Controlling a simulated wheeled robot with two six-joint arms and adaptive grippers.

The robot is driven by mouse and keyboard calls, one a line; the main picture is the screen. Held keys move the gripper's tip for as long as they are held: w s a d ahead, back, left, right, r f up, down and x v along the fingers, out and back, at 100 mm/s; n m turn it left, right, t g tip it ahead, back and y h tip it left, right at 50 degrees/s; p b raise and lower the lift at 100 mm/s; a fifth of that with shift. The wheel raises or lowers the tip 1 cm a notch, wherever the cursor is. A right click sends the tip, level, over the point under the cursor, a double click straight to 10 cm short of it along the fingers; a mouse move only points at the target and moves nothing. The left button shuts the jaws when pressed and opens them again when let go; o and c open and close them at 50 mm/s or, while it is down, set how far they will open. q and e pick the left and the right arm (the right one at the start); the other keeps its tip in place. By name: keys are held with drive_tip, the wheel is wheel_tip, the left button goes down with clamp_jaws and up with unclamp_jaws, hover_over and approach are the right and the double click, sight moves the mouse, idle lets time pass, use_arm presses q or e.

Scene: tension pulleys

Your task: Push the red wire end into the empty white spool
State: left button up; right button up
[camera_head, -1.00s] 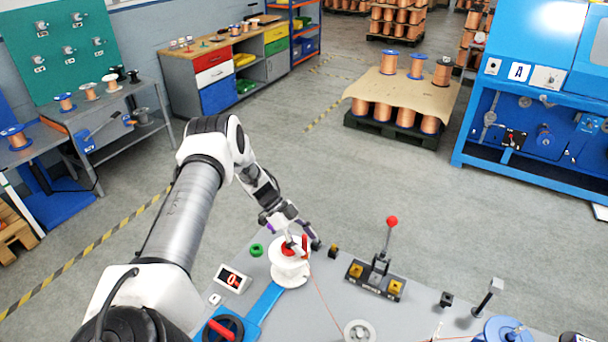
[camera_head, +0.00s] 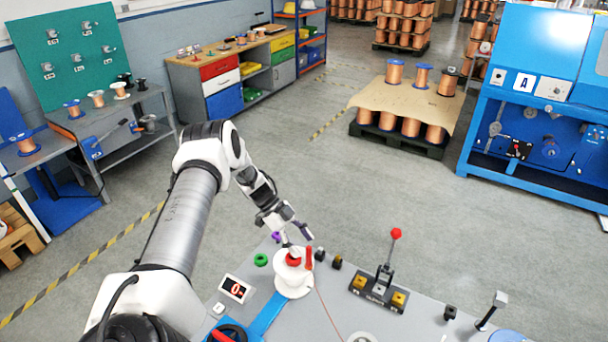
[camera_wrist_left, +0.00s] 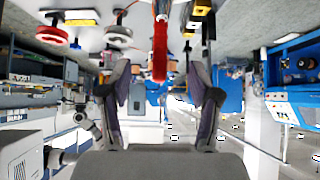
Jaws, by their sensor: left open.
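The white spool (camera_head: 292,284) stands upright on the grey bench, with a red part (camera_head: 293,261) at its top. The red wire end (camera_head: 309,258) shows as a short upright red piece at the spool's right upper edge. A thin wire runs from it down across the bench. I cannot tell how deep it sits in the spool. My left gripper (camera_head: 289,236) is open just above the spool. In the left wrist view the red piece (camera_wrist_left: 160,52) shows between the spread fingers, with clear gaps on both sides. My right gripper is not in view.
A red-knobbed lever (camera_head: 385,270) on a black base stands right of the spool.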

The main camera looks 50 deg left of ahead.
use_arm(q)
drive_tip(key=shift+v, duration=1.6)
